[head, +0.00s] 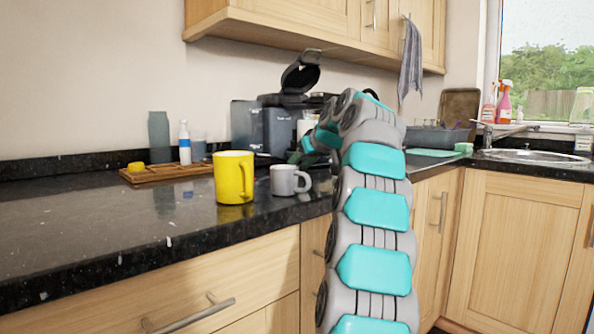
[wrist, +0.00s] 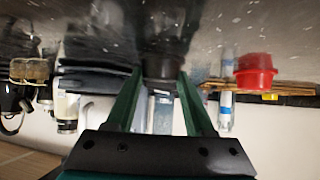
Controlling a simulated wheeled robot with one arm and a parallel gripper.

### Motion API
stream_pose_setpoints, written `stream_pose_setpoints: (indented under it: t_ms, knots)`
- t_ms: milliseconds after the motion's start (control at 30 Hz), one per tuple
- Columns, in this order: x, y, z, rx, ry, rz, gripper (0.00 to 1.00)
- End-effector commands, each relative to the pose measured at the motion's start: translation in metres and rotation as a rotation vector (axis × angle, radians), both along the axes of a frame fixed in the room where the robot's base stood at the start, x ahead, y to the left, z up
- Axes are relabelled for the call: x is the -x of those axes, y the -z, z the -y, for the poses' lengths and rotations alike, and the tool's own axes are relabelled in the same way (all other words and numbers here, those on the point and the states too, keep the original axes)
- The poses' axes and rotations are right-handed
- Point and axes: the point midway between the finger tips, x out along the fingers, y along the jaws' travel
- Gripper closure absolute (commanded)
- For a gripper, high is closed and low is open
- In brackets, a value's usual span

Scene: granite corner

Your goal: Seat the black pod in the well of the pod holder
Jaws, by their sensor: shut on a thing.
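The black pod (wrist: 162,67) shows as a dark round shape between the green fingertips in the wrist view. My gripper (wrist: 160,76) is shut on it and holds it with the counter surface close by; whether the pod touches anything is unclear. In the head view my gripper (head: 299,156) is low in front of the coffee machine (head: 281,130), behind the grey mug, and the pod cannot be made out. The machine's lid (head: 301,73) stands raised. I cannot make out the pod holder or its well; my arm covers part of the machine.
A yellow mug (head: 233,178) and grey mug (head: 287,180) stand near the counter's front. A wooden tray (head: 165,172) bears a yellow pod (head: 136,167). A red object (wrist: 255,69) shows in the wrist view. The left counter is clear.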

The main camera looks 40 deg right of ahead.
Motion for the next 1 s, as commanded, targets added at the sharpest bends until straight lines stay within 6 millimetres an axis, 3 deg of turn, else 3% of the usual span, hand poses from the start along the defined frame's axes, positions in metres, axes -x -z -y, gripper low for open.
stream_pose_setpoints:
  t_ms: [1000]
  knots:
    - [0.004,-0.035,0.0,0.001,-0.001,0.001,0.99]
